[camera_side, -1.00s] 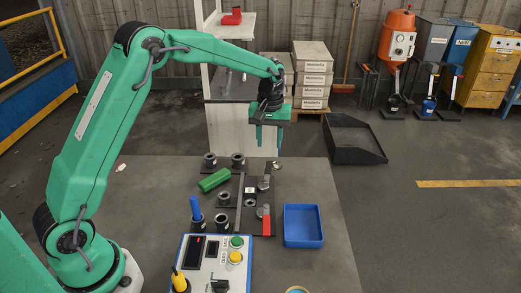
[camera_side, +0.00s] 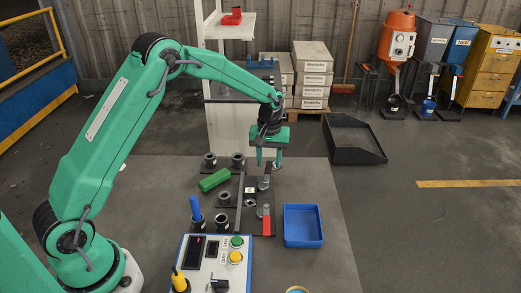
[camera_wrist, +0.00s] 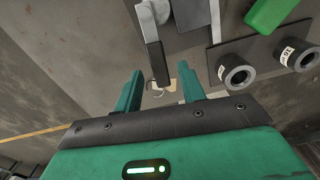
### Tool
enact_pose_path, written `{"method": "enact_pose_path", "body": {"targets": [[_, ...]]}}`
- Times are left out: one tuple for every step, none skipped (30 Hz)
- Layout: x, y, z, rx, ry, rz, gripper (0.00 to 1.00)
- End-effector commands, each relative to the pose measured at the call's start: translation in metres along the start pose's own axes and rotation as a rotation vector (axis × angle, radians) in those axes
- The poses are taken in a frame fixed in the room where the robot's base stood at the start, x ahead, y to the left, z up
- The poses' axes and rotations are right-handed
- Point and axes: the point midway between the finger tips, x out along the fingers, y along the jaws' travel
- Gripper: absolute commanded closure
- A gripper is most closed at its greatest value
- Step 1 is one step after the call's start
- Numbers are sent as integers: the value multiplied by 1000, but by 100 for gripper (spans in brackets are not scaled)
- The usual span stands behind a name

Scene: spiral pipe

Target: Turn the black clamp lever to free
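The black clamp lever (camera_wrist: 156,62) shows in the wrist view as a dark bar on a grey pivot, its free end pointing toward my gripper. In the side view its clamp (camera_side: 264,183) is at the far end of the dark fixture plate, partly below my gripper. My gripper (camera_side: 267,164) is open and points down just above that far end. In the wrist view my gripper (camera_wrist: 160,80) has its two green fingers apart, with the lever's end showing in the gap. Nothing is held, and I cannot tell whether a finger touches the lever.
A second clamp with a red lever (camera_side: 266,222) is nearer the camera. A green cylinder (camera_side: 214,180) lies left of the fixture among several black sockets. A blue tray (camera_side: 303,226) stands at the right, and a control box (camera_side: 216,262) in front. The table's far right is clear.

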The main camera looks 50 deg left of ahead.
Motion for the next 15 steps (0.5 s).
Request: {"method": "enact_pose_path", "body": {"targets": [[2,0,0,0,-1,-1,60],[3,0,0,0,-1,0,60],[4,0,0,0,-1,0,60],[5,0,0,0,0,0,60],[5,0,0,0,0,0,60],[5,0,0,0,0,0,60],[5,0,0,0,0,0,60],[5,0,0,0,0,0,60],[5,0,0,0,0,0,60],[5,0,0,0,0,0,60],[5,0,0,0,0,0,60],[5,0,0,0,0,0,68],[5,0,0,0,0,0,74],[5,0,0,0,0,0,80],[5,0,0,0,0,0,88]]}}
